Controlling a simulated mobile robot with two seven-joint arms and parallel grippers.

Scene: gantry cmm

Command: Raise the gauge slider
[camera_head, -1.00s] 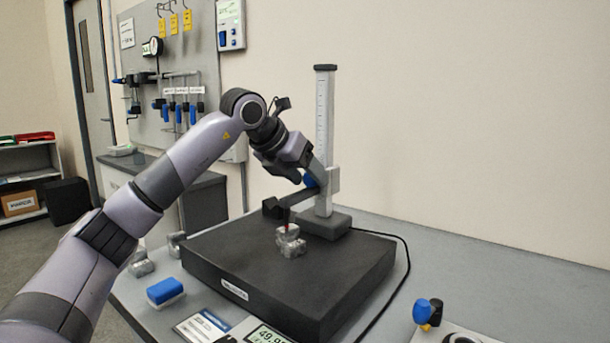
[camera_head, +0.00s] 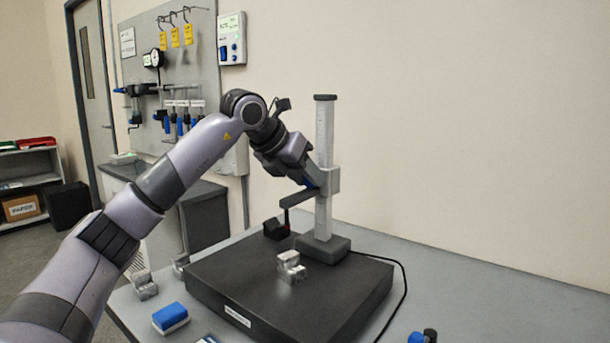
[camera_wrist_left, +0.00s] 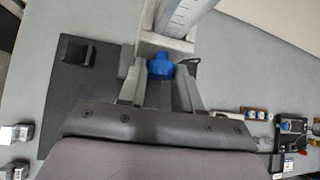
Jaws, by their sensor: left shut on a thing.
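The height gauge has an upright scaled column (camera_head: 325,140) on a dark base (camera_head: 323,249). The stylus tip is clear above a silver stepped block (camera_head: 291,266). My left gripper (camera_head: 310,181) is shut on the slider's blue knob. The wrist view shows the blue knob (camera_wrist_left: 160,67) between my two fingers, against the slider (camera_wrist_left: 163,43). My right gripper is not in view.
The gauge and block stand on a black plate (camera_head: 240,290) on a grey table (camera_head: 440,290). A small dark block (camera_head: 276,229) is at the plate's back. Beside it are a blue-topped block (camera_head: 170,318) and silver blocks (camera_head: 144,285). A cable (camera_head: 405,285) runs right.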

